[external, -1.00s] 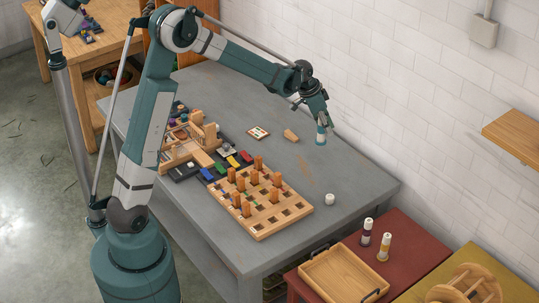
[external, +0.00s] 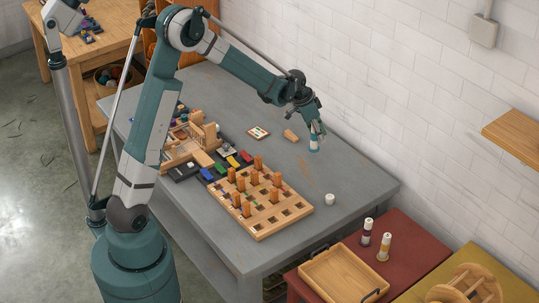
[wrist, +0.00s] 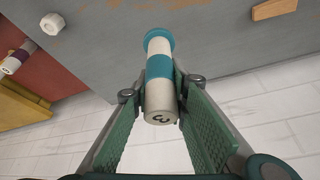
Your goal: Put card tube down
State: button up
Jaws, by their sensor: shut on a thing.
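The card tube (external: 314,144) is a white cylinder with a teal band, upright over the far right part of the grey table (external: 350,175). My gripper (external: 316,127) is above it and shut on its upper part. In the wrist view the tube (wrist: 158,98) sits between the two green-padded fingers of my gripper (wrist: 161,88), with a dark mark on its near end and a teal far end. Its lower end is at or very close to the table top; I cannot tell whether it touches.
A white cap-like piece (external: 329,199) and a pegged board (external: 290,216) are nearer. Two tubes (external: 366,238) (external: 383,246) stand by a wooden tray (external: 318,270). Table right of the tube is clear.

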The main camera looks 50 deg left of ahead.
aim_at(309, 149)
jog(key=shift+f+b, duration=0.45)
jog(key=shift+f, duration=2.7)
jog(key=shift+f, duration=1.85)
jog(key=shift+f+b, duration=0.2)
jog(key=shift+b, duration=0.25)
jog(key=o, duration=0.8)
jog(key=shift+r, duration=0.2)
jog(key=shift+p+v, duration=0.95)
jog(key=shift+v, duration=4.95)
jog(key=shift+r, duration=0.1)
